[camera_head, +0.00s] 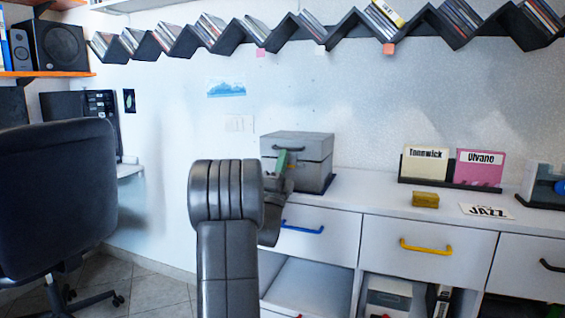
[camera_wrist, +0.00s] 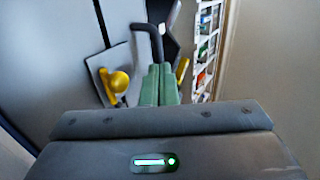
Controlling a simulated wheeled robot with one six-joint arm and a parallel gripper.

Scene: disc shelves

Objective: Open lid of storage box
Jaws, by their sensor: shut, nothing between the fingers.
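The grey storage box (camera_head: 322,165) stands on the white counter, with its lid (camera_head: 312,143) down. A dark handle (camera_head: 289,148) is on the lid's front. My gripper (camera_head: 282,158) is right at the front of the box, just below the handle in the head view, and covers part of the box face. In the wrist view its green fingers (camera_wrist: 159,85) are together and empty. A dark bent bar (camera_wrist: 150,30), which looks like the handle, rises just beyond the fingertips. I cannot tell whether they touch it.
Drawers with a blue handle (camera_head: 302,228) and a yellow handle (camera_head: 426,247) are below the counter. A small yellow box (camera_head: 425,200), a record divider tray (camera_head: 450,183) and a JAZZ card (camera_head: 487,211) lie to the right. An office chair (camera_head: 55,195) stands left.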

